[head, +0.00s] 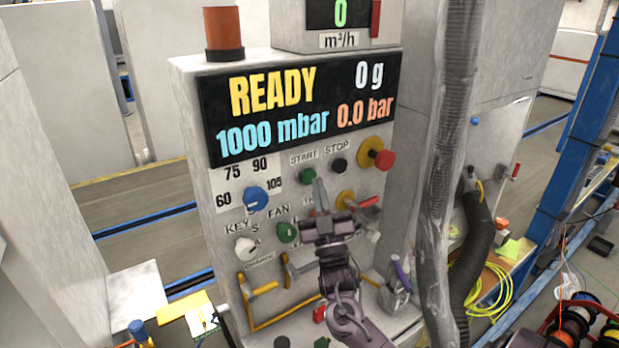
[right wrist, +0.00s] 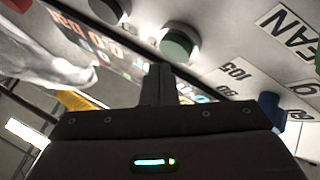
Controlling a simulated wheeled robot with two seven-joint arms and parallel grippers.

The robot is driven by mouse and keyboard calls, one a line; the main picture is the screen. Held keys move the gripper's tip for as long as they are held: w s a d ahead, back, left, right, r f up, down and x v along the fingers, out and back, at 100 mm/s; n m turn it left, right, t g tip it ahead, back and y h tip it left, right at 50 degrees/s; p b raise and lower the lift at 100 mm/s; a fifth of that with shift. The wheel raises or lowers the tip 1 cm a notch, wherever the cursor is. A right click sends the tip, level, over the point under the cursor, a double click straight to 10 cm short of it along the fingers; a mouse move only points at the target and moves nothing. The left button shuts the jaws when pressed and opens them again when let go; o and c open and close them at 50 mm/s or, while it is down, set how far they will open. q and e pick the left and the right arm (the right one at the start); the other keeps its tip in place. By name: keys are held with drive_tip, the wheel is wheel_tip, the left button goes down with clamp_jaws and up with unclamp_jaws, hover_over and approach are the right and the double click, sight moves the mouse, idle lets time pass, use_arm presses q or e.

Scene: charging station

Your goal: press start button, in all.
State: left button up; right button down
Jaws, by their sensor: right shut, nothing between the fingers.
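The green start button (head: 307,176) sits under the START label on the grey panel, left of the black stop button (head: 339,165). My right gripper (head: 321,195) is shut and empty, its fingers pointing up the panel. In the head view the fingertips are just below and slightly right of the start button. In the right wrist view the green start button (right wrist: 179,46) is just beyond the shut fingertips (right wrist: 162,72); I cannot tell whether they touch. The display (head: 300,105) reads READY, 0 g, 1000 mbar and 0.0 bar. My left gripper is not in view.
A red mushroom button (head: 384,159) on a yellow base is right of the stop button. A blue knob (head: 256,198) and a green fan knob (head: 287,232) are to the left. A thick grey hose (head: 445,150) hangs right of the panel. Yellow handles (head: 262,290) project lower down.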

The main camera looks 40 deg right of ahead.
drive_tip(key=shift+w, duration=0.15)
drive_tip(key=shift+w, duration=0.3)
drive_tip(key=shift+w+d+b, duration=0.1)
drive_tip(key=shift+w+b, duration=0.3)
drive_tip(key=shift+w, duration=0.05)
idle(0.9)
drive_tip(key=shift+s, duration=0.15)
drive_tip(key=shift+s+p, duration=0.35)
drive_tip(key=shift+s, duration=0.4)
drive_tip(key=shift+s+a+p, duration=0.2)
drive_tip(key=shift+s+p, duration=0.2)
drive_tip(key=shift+s, duration=0.85)
drive_tip(key=shift+s+a+p, duration=0.15)
drive_tip(key=shift+s+p, duration=0.25)
drive_tip(key=shift+s, duration=0.85)
